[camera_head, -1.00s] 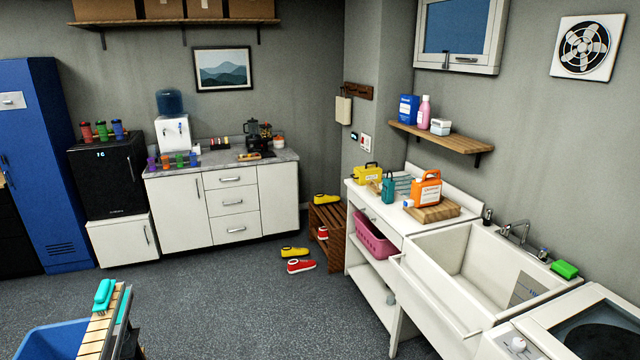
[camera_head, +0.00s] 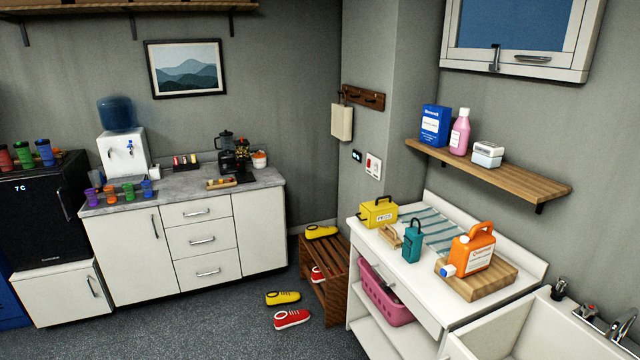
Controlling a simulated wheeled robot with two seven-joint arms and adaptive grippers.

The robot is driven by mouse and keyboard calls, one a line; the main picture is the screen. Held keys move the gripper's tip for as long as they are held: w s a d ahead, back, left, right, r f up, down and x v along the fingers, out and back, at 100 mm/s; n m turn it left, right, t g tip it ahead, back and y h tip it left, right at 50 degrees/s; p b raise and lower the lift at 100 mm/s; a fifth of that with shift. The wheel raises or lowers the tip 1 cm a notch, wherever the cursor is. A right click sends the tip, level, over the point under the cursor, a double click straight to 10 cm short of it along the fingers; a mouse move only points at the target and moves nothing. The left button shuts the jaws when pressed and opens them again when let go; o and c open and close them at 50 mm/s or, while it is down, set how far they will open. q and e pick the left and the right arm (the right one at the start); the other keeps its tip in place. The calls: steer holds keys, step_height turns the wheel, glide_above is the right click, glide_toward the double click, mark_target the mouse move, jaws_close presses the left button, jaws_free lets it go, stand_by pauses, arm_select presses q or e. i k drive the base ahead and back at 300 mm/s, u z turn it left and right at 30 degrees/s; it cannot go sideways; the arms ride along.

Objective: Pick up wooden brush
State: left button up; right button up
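A small tan wooden item (camera_head: 390,237), which looks like the wooden brush, lies on the white counter (camera_head: 418,283) near its front left edge. It sits just in front of the yellow box with a handle (camera_head: 379,213) and to the left of the teal container (camera_head: 412,242). Its bristles are too small to make out clearly. Neither of my grippers shows in this view.
On the counter are a striped cloth (camera_head: 440,228), a wooden board (camera_head: 490,283) and an orange jug (camera_head: 474,250). A pink basket (camera_head: 385,300) is below. A slatted bench (camera_head: 328,268) stands left; yellow (camera_head: 283,297) and red (camera_head: 292,319) shoes lie on the floor.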

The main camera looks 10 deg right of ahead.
mark_target(392, 240)
steer(key=i, duration=2.7)
steer(key=z, duration=2.25)
